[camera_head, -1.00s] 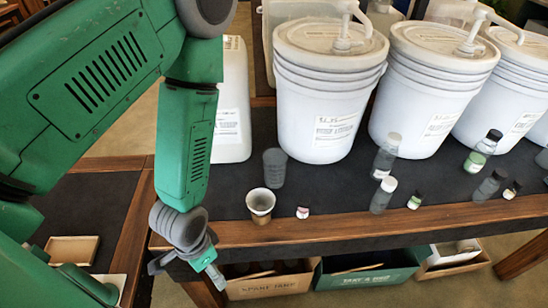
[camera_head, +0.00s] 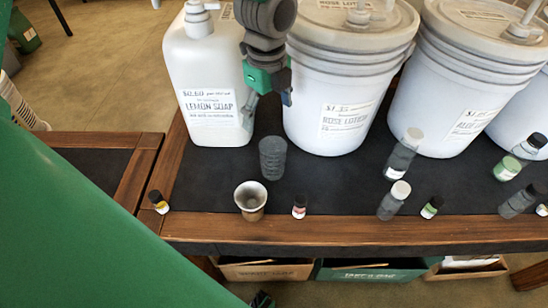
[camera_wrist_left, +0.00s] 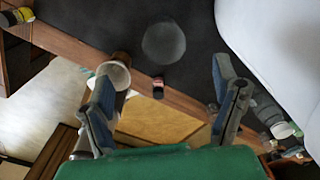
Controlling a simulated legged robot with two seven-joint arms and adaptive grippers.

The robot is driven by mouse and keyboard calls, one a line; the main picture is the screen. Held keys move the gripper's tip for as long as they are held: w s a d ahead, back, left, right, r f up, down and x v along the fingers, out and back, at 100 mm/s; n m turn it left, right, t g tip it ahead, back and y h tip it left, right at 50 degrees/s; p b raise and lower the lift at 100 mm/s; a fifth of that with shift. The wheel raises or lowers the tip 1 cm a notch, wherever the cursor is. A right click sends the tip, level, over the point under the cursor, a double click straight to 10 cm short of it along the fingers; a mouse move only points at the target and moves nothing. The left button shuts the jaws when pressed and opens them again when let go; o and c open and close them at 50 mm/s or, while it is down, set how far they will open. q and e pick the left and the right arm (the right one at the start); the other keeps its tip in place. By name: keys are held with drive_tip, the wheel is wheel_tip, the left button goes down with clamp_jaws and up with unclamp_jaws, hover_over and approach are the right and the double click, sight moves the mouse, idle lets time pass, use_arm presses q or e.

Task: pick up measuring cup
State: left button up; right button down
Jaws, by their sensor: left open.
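A dark grey ridged cup (camera_head: 273,158) stands upright on the black table top; in the left wrist view it shows as a round grey disc (camera_wrist_left: 163,42). A flared metallic cup (camera_head: 250,201) stands at its lower left, near the wooden edge, and also shows in the left wrist view (camera_wrist_left: 117,72). I cannot tell for sure which one is the measuring cup. My left gripper (camera_head: 270,100) is open and empty, fingers down, above the dark cup in the picture, between the soap jug and a bucket. My right gripper is not in view.
A lemon soap jug (camera_head: 205,85) and a rose lotion bucket (camera_head: 335,90) stand close behind. A small red-labelled bottle (camera_head: 299,207) is beside the metallic cup. Grey bottles (camera_head: 404,153) stand to the right. The wooden front edge (camera_head: 360,228) borders the table.

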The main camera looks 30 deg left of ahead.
use_arm(q)
approach(273, 150)
drive_tip(key=s+d, duration=0.2)
drive_tip(key=f, duration=0.3)
drive_tip(key=f+b, duration=0.1)
drive_tip(key=f, duration=0.2)
drive_tip(key=shift+a+f, duration=0.2)
drive_tip(key=shift+f, duration=0.1)
drive_tip(key=shift+s, duration=0.1)
drive_tip(key=c, duration=1.1)
